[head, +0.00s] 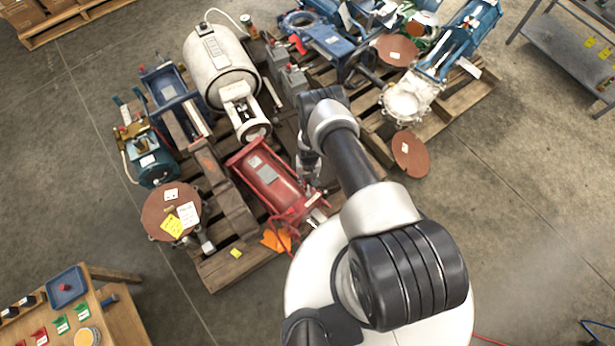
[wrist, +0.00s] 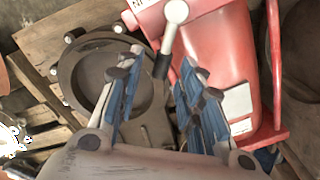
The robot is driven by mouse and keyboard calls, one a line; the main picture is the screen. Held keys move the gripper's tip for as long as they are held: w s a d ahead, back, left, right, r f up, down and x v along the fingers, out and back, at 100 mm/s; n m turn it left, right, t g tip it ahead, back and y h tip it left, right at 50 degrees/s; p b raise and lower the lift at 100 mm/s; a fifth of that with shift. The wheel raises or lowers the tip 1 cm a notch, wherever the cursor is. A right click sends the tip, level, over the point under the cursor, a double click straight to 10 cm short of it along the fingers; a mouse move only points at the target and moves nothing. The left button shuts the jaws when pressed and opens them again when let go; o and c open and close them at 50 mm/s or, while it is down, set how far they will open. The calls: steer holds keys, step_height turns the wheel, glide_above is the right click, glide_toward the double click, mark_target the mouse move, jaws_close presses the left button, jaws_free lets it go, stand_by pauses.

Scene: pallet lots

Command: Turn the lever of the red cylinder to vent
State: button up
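The red cylinder (head: 270,178) lies on the wooden pallet in the middle of the head view, with a pale label on its side. In the wrist view its red body (wrist: 215,50) fills the upper right. A lever (wrist: 169,38) with a pale round knob and a dark lower part stands at its left edge, ahead of the gap between my fingertips. My gripper (wrist: 158,72) is open, with blue-padded fingers apart and nothing clearly held. I cannot tell whether a finger touches the lever.
A round flange (wrist: 110,80) is left of the lever. A white tank (head: 220,65) and a teal motor (head: 155,168) share the pallet (head: 222,270). A brown disc (head: 171,208) carries tags. A workbench (head: 125,320) stands lower left.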

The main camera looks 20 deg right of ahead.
jaws_close()
stand_by(0.6)
